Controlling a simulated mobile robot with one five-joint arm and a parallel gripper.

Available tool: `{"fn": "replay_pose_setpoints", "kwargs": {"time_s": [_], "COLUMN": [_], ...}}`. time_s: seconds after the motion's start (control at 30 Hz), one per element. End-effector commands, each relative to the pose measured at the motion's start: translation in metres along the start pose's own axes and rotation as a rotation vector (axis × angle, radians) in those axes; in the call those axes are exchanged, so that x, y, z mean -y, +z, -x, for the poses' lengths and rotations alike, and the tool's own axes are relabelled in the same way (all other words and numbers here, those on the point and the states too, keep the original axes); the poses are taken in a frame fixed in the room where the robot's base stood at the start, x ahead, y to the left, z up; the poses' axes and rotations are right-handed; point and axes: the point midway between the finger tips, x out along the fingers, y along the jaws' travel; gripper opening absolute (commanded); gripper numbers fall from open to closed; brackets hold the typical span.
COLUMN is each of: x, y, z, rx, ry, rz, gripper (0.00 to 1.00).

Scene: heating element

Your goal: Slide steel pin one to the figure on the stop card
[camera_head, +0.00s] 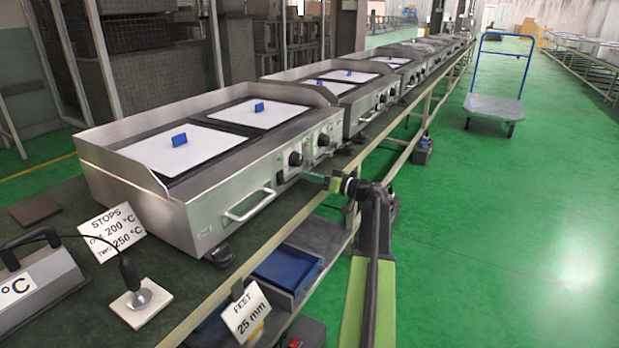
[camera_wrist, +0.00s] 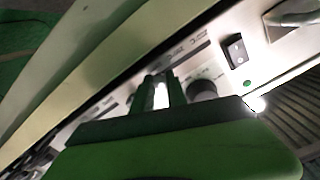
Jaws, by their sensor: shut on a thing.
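The stop card (camera_head: 112,232) stands on the bench at the left and reads "STOPS", one 200 °C, two 250 °C. My gripper (camera_head: 305,176) reaches to the front panel of the nearest griddle (camera_head: 240,205), beside its black knobs (camera_head: 295,158). In the wrist view my gripper (camera_wrist: 161,82) is shut at the panel on a small bright piece (camera_wrist: 161,95), seemingly a steel pin. Its number cannot be read. Dark slots with small markings (camera_wrist: 185,50) run along the panel near the fingers. The pin's place on the scale is too small to read.
A black knob (camera_wrist: 203,88) is close beside my fingers, and a rocker switch (camera_wrist: 235,50) lies farther along the panel. The griddle's bar handle (camera_head: 250,205) juts out nearby. A "FEET 25 mm" card (camera_head: 246,312) and a blue tray (camera_head: 287,268) are below. The green floor at right is largely clear.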

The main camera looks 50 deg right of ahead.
Motion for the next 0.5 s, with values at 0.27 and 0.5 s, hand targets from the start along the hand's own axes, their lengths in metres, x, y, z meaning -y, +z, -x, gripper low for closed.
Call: {"fn": "replay_pose_setpoints", "kwargs": {"time_s": [0.27, 0.5], "x": [0.023, 0.073], "y": [0.009, 0.030], "z": [0.001, 0.001], "rx": [0.000, 0.000], "ry": [0.000, -0.001], "rz": [0.000, 0.000], "gripper": [0.00, 0.00]}}
